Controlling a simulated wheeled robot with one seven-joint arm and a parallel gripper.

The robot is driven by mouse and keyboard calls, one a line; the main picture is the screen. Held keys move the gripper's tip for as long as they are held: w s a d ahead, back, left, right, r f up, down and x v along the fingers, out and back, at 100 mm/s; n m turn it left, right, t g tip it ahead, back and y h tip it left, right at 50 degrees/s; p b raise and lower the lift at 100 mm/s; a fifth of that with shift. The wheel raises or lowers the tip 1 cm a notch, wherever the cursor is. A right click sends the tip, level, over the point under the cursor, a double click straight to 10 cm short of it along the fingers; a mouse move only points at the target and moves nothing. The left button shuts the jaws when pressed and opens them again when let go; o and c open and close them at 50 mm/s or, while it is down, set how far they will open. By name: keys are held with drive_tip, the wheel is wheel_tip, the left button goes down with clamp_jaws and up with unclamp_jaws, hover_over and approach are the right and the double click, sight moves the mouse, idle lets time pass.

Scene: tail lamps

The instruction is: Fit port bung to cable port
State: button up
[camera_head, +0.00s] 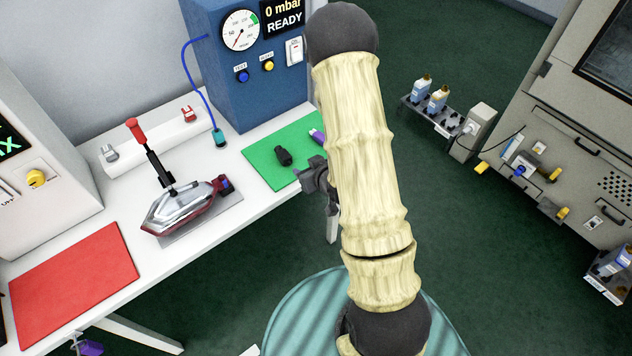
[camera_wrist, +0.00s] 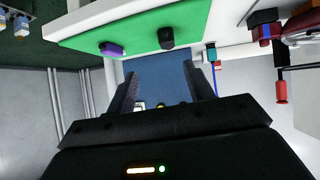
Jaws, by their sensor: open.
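A dark, stubby plug-like piece (camera_head: 283,156) lies on the green mat (camera_head: 262,166); it also shows in the wrist view (camera_wrist: 166,38). A small purple piece (camera_head: 317,135) lies near the mat's right edge and shows in the wrist view (camera_wrist: 112,49). I cannot tell which is the port bung. The red and silver tail lamp (camera_head: 182,210) sits on a grey plate, with a dark blue part (camera_head: 224,184) at its right end. I cannot make out the cable port. My gripper (camera_head: 312,181) is at the mat's right front edge, open and empty; its fingers show in the wrist view (camera_wrist: 160,70).
A red-handled clamp (camera_head: 150,155) stands over the lamp. A blue tester (camera_head: 245,70) reading READY stands behind the green mat, its blue hose ending in a teal connector (camera_head: 219,138). A red mat (camera_head: 75,278) lies at the left. The white table is bare between the mats and lamp.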

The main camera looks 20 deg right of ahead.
drive_tip(key=s+a+r+m+g, duration=0.1)
drive_tip(key=s+a+r+g, duration=0.1)
drive_tip(key=s+r+g, duration=0.2)
drive_tip(key=s+a+r+m+g+h, duration=0.1)
drive_tip(key=s+r+g, duration=0.3)
drive_tip(key=s+r, duration=0.5)
drive_tip(key=shift+s+a+r+h, duration=0.3)
drive_tip(key=shift+s+a+r, duration=0.1)
drive_tip(key=shift+s, duration=0.7)
drive_tip(key=shift+d, duration=0.1)
drive_tip(key=c, duration=0.3)
drive_tip(key=shift+w+d, duration=0.1)
drive_tip(key=shift+w, duration=0.05)
drive_tip(key=shift+c, duration=0.2)
